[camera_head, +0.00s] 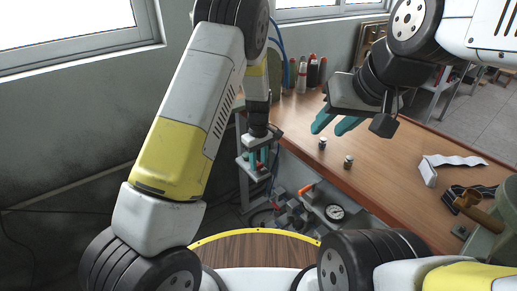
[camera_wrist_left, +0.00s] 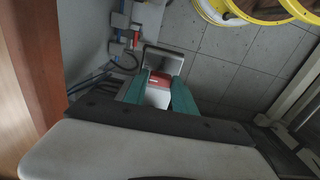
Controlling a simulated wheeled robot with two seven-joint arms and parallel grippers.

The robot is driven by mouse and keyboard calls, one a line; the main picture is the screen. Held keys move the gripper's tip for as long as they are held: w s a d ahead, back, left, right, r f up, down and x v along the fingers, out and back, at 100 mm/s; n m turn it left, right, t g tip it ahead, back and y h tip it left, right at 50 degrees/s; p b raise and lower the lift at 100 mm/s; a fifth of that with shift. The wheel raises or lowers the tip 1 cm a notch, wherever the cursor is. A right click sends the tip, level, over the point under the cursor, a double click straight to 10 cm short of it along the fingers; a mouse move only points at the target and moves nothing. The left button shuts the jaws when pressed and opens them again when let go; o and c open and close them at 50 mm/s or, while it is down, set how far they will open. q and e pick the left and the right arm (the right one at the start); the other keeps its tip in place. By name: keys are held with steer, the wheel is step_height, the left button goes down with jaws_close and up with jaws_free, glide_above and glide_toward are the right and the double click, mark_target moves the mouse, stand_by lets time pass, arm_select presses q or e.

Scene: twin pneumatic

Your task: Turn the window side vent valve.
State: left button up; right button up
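My left gripper (camera_head: 259,158) reaches down past the workbench's left end, its teal fingers pointing downward. In the left wrist view its fingers (camera_wrist_left: 161,80) stand apart, one on each side of a red part (camera_wrist_left: 160,79) with a white face below it. The red part looks like a valve handle, but I cannot tell whether the fingers touch it. In the head view that part is hidden by the gripper. An orange-red lever (camera_head: 306,188) shows to the right, on the piping by the bench. My right gripper (camera_head: 335,124) is open and empty above the bench.
The wooden bench (camera_head: 400,185) holds two small metal fittings (camera_head: 347,161), a white strip (camera_head: 450,162) and several bottles (camera_head: 312,73). A round gauge (camera_head: 335,212) sits below its edge. Blue and red pipe fittings (camera_wrist_left: 122,28) and yellow rings (camera_wrist_left: 235,10) show in the wrist view.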

mark_target(259, 164)
arm_select(q)
steer(key=o, duration=0.3)
steer(key=shift+o, duration=0.2)
steer(key=shift+r, duration=0.1)
step_height(259, 164, up, 7)
steer(key=shift+f, duration=0.1)
steer(key=shift+r, duration=0.45)
